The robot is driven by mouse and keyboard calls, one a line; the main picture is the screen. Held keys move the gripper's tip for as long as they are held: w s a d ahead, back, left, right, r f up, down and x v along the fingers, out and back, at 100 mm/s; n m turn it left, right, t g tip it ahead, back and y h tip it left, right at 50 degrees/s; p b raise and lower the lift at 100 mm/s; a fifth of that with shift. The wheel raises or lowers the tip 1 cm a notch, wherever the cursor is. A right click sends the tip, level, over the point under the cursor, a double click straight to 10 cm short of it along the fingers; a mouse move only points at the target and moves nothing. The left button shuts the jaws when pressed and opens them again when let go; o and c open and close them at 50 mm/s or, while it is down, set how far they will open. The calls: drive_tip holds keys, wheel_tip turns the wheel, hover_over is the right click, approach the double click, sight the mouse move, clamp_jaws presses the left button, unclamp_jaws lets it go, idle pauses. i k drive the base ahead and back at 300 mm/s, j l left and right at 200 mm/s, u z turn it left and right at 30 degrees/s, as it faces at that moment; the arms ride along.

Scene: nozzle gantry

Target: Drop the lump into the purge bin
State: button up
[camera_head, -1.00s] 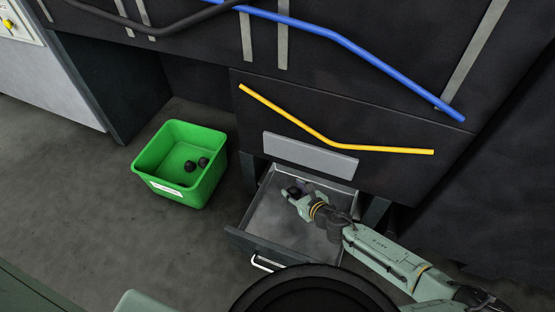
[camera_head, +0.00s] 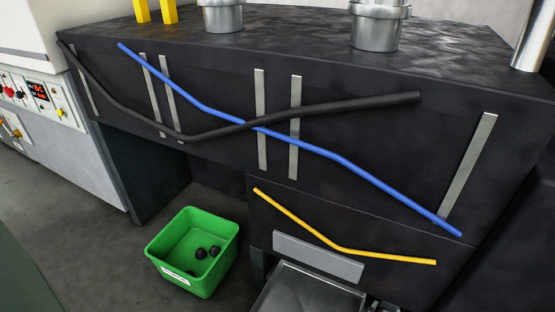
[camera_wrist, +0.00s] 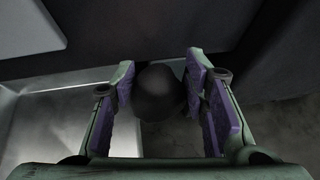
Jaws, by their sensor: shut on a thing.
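The lump (camera_wrist: 159,93) is dark and rounded. In the wrist view it sits between the purple pads of my gripper (camera_wrist: 161,90), which is shut on it. The pads partly hide its sides. The green purge bin (camera_head: 167,243) stands upright on the floor in the head view, left of the drawer, open at the top with a white label on its front. Dark lumps (camera_head: 214,251) lie inside it. In the head view my gripper cannot be made out; only a small piece of my arm shows at the bottom edge.
An open metal drawer (camera_head: 308,291) juts out under the dark bench, cut off by the lower edge. A yellow bar (camera_head: 300,222), a blue bar (camera_head: 345,163) and a black bar (camera_head: 225,131) cross the bench front. Bare floor (camera_head: 120,260) lies left of the bin.

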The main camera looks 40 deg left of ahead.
sight(207, 266)
drive_tip(key=j+z, duration=0.4)
drive_tip(key=k+j+z, duration=0.1)
drive_tip(key=j+z, duration=0.35)
drive_tip(key=k+j+z, duration=0.1)
drive_tip(key=j, duration=0.2)
drive_tip(key=k+j+z, duration=0.15)
drive_tip(key=j, duration=0.15)
drive_tip(key=k+j+z, duration=0.1)
drive_tip(key=j, duration=0.15)
drive_tip(key=k+j+z, duration=0.1)
drive_tip(key=j, duration=0.35)
drive_tip(key=k+j+z, duration=0.1)
drive_tip(key=k+j, duration=0.5)
drive_tip(key=j, duration=0.2)
drive_tip(key=k+j, duration=0.25)
drive_tip(key=j, duration=0.2)
drive_tip(key=k+j, duration=0.3)
drive_tip(key=j, duration=0.2)
drive_tip(key=k+j, duration=0.25)
drive_tip(key=j, duration=0.2)
